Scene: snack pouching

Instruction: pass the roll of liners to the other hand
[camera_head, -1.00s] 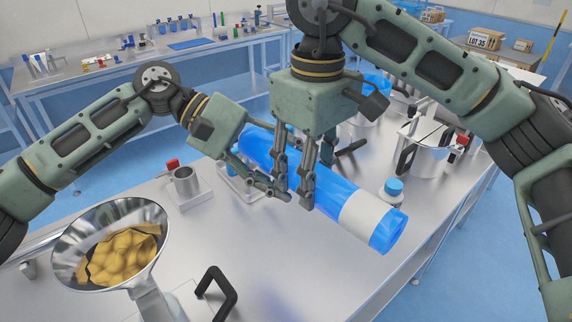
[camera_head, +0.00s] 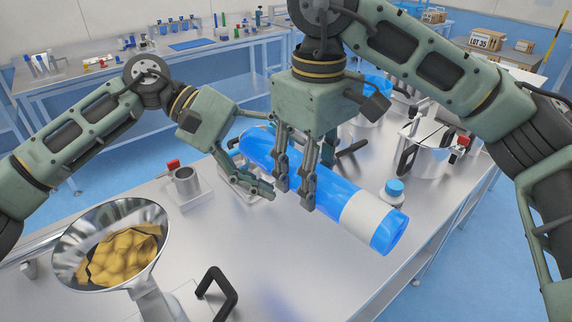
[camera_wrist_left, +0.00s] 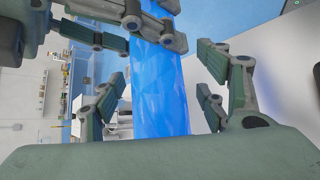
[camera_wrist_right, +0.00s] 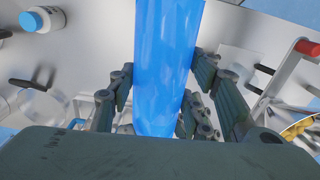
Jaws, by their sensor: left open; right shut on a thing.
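The roll of liners is a long blue cylinder with a white band (camera_head: 345,205), slanting above the table in the head view. My right gripper (camera_head: 294,198) is shut on its middle from above. In the right wrist view the blue roll (camera_wrist_right: 168,60) runs between the right fingers. My left gripper (camera_head: 256,163) is open beside the roll's far left part, left of my right gripper. In the left wrist view the roll (camera_wrist_left: 160,95) shows between the spread left fingers, with gaps on both sides. The right fingers cross the roll at the top of that view.
A blue-capped bottle (camera_head: 393,190) and a steel pot (camera_head: 432,155) stand right of the roll.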

